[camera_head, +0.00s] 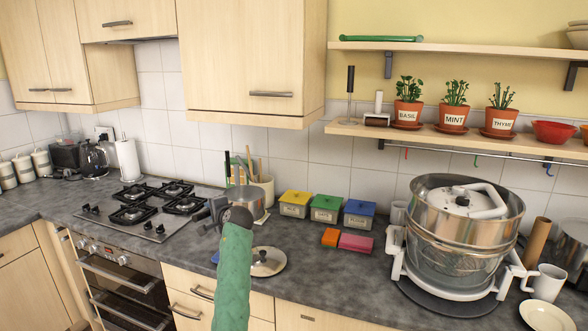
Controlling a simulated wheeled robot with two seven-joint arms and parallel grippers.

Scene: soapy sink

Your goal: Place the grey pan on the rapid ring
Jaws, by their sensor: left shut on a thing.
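The grey pan (250,196) is at the middle of the counter, right of the gas hob (148,228). My left arm, in a green sleeve, reaches up from the bottom of the head view. My left gripper (219,210) is shut on the pan at its near left side; the sleeve and gripper hide the exact grip. I cannot tell whether the pan touches the counter. The hob has several black rings, all bare; which one is the rapid ring is not marked. My right gripper is not in view.
A utensil pot (262,185) stands behind the pan. Yellow (294,204), green and blue boxes stand to the right, with sponges (355,242) before them. A large steel appliance (455,240) fills the right side.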

